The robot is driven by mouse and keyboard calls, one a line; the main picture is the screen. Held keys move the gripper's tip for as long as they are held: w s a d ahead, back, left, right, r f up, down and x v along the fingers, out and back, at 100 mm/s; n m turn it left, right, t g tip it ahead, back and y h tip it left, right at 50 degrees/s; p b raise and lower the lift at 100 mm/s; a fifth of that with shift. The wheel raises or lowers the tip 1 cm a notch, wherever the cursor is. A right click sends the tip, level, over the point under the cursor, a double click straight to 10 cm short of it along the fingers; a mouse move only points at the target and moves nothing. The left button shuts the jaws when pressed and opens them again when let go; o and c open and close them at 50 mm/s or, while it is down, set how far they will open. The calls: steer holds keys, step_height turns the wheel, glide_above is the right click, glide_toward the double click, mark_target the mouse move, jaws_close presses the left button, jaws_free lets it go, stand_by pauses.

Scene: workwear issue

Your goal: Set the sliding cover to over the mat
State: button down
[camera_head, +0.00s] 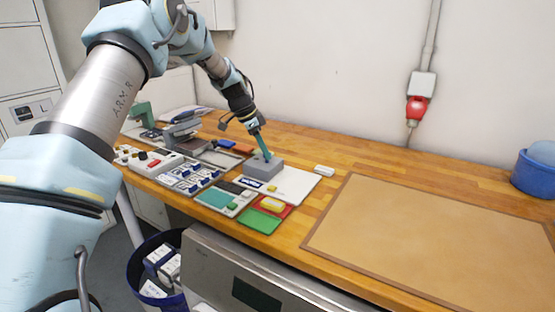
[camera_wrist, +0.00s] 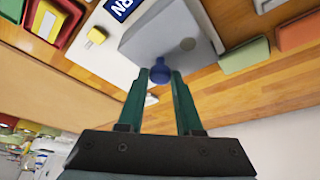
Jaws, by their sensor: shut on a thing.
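A grey block-shaped cover (camera_head: 262,166) sits at the far left end of a white plate (camera_head: 297,187). In the wrist view the cover (camera_wrist: 185,35) has a round blue knob (camera_wrist: 160,72). My gripper (camera_head: 267,157) reaches down to the cover, and its teal fingers (camera_wrist: 160,80) are shut on the knob. The white plate lies bare on the cover's right and has a blue label at its left front. A large tan mat-like board (camera_head: 430,240) with a brown border lies farther right. Which surface is the named mat I cannot tell.
Panels with switches (camera_head: 190,178), a red tray (camera_head: 272,206) with a yellow block and a green tray (camera_head: 262,221) crowd the left and front. A small white block (camera_head: 324,170) lies behind the plate. A blue tub (camera_head: 535,170) stands at far right.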

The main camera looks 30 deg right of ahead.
steer(key=shift+w+a, duration=0.15)
steer(key=shift+w, duration=0.1)
steer(key=c, duration=0.9)
jaws_free()
steer(key=shift+w, duration=0.1)
steer(key=o, duration=0.3)
steer(key=s+b+v, duration=0.1)
steer(key=b+v, duration=0.2)
steer(key=v, duration=0.7)
steer(key=shift+w+r, duration=0.4)
steer(key=shift+w, duration=0.05)
steer(key=shift+a, duration=0.15)
